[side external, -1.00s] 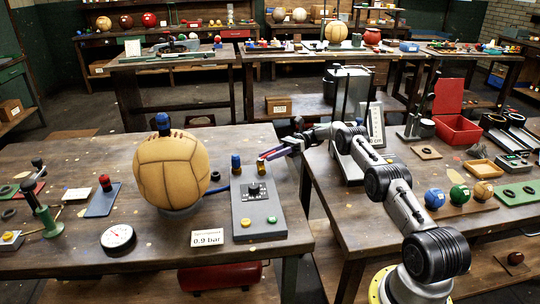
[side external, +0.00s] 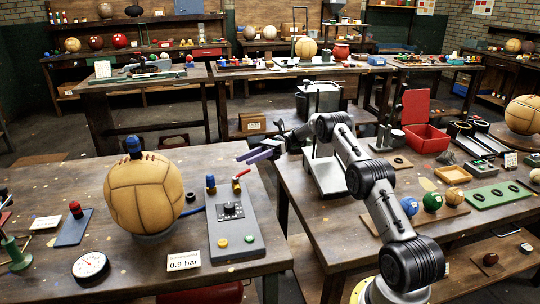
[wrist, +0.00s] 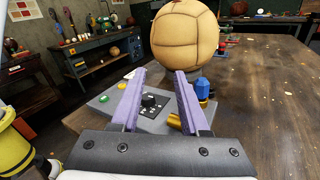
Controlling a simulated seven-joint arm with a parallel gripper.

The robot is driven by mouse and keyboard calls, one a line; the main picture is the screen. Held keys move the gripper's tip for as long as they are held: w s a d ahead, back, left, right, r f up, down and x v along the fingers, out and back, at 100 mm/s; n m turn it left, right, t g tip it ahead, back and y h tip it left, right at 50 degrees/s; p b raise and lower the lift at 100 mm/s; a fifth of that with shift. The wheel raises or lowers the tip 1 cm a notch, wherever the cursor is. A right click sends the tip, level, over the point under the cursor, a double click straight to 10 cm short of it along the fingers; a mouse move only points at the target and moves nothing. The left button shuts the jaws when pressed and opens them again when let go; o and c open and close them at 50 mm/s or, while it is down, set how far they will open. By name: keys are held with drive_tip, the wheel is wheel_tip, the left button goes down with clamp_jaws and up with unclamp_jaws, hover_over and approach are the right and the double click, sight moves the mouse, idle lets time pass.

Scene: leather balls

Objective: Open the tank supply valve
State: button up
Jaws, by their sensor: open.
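A grey control panel (side external: 232,222) lies on the left workbench with a black dial (side external: 230,209) and green and yellow buttons. At its far end stand a blue-topped fitting (side external: 210,183) and a fitting with a red lever (side external: 240,176). No legible label tells which one is the tank supply valve. My gripper (side external: 246,154) is open and empty, just above and beyond the red lever. In the wrist view, the dial (wrist: 153,102) shows between the purple fingers. A brass part (wrist: 174,121) and the blue-topped fitting (wrist: 202,87) are by the right finger; the red lever is not visible there.
A stitched tan ball (side external: 146,192) stands left of the panel. A pressure gauge (side external: 91,267) and a 0.9 bar card (side external: 184,261) lie in front. A gap separates this bench from the right bench, which holds a red bin (side external: 425,138) and small balls.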

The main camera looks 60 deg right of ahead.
drive_tip(key=s+a+r, duration=0.4)
drive_tip(key=s+r, duration=0.2)
drive_tip(key=s, duration=0.4)
